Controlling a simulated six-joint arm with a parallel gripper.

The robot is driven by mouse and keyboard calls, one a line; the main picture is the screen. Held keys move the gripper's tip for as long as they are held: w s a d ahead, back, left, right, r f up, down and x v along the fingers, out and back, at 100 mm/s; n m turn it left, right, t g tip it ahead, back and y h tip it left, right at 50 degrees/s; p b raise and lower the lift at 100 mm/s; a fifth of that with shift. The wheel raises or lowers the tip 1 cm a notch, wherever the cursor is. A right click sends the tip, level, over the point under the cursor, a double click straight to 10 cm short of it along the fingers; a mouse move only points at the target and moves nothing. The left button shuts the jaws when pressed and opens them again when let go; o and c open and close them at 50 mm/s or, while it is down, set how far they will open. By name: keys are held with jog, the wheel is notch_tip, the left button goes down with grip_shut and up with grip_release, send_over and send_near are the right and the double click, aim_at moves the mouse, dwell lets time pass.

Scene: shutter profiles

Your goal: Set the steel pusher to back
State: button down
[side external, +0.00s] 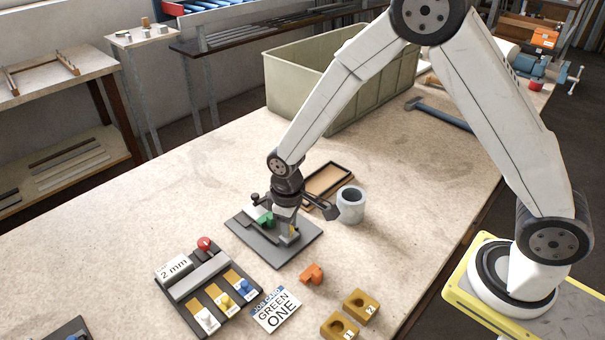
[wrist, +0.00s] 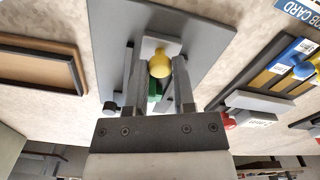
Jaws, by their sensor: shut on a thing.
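A grey base plate (side external: 290,251) lies on the bench, with a green piece (side external: 265,219) and a dark bar on it. A pale steel-looking block (wrist: 150,46) with a yellow knob (wrist: 159,63) sits on this plate; it looks like the steel pusher. My gripper (side external: 287,232) is down over the plate. In the wrist view my gripper (wrist: 158,66) has its fingers on either side of the yellow knob and is shut on it. The green piece (wrist: 154,92) shows between the fingers. The lower part of the block is partly hidden by my gripper in the side view.
A grey panel (side external: 208,278) with white, yellow and blue knobs and a red-knobbed part stands at front left. A grey cup (side external: 351,204) and a brown tray (side external: 328,181) are close behind my gripper. An orange piece (side external: 312,274) and mustard blocks (side external: 340,326) lie in front.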

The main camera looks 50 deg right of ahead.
jog(key=shift+s, duration=1.2)
jog(key=shift+c, duration=2.3)
grip_release()
jog(key=shift+r, duration=0.5)
notch_tip(320, 180, up, 7)
jog(key=shift+f, duration=0.1)
